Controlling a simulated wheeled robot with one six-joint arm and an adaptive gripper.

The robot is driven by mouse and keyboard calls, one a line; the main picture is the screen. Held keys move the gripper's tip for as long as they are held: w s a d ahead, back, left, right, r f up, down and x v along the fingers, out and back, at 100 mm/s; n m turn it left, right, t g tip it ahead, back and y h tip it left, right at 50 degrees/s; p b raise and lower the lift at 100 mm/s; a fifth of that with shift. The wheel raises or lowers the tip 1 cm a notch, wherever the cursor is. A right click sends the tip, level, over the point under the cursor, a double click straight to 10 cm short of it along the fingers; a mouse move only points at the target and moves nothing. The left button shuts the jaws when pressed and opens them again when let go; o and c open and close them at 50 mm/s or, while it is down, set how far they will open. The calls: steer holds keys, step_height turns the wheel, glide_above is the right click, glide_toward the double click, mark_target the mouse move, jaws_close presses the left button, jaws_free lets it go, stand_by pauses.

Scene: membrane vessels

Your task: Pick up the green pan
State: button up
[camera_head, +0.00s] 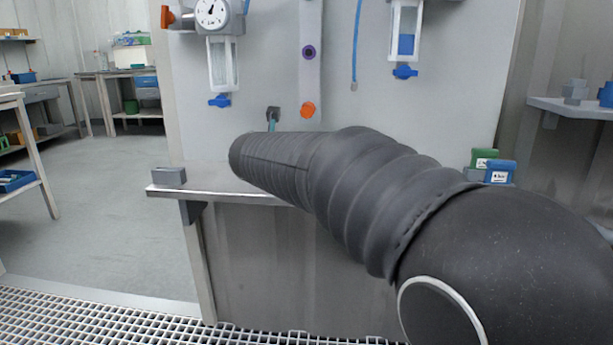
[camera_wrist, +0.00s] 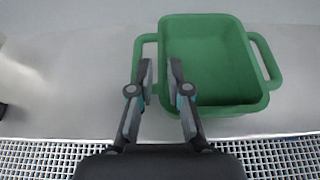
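The green pan (camera_wrist: 208,60) is an empty rectangular tub with a loop handle on its left and right sides. In the wrist view it sits on the grey worktop (camera_wrist: 70,90), right of centre. My gripper (camera_wrist: 161,68) is open, with a gap between its fingers. The fingers overlap the pan's left side in the picture: the left finger is over the left handle, the right finger over the pan's left part. I cannot tell whether they touch it. In the head view, my dark arm covers much of the worktop, and I cannot make out the pan or gripper.
A small grey block (camera_head: 169,176) lies at the worktop's left end. Small green (camera_head: 484,157) and blue (camera_head: 500,171) labelled bins stand to the right. A back panel carries a gauge (camera_head: 212,13) and clear vessels (camera_head: 223,64). White floor grating (camera_wrist: 60,158) runs along the front.

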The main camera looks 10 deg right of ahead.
steer(key=x, duration=0.5)
steer(key=shift+d+f+b, duration=0.15)
steer(key=shift+d+b, duration=0.05)
steer(key=shift+b, duration=0.2)
jaws_close()
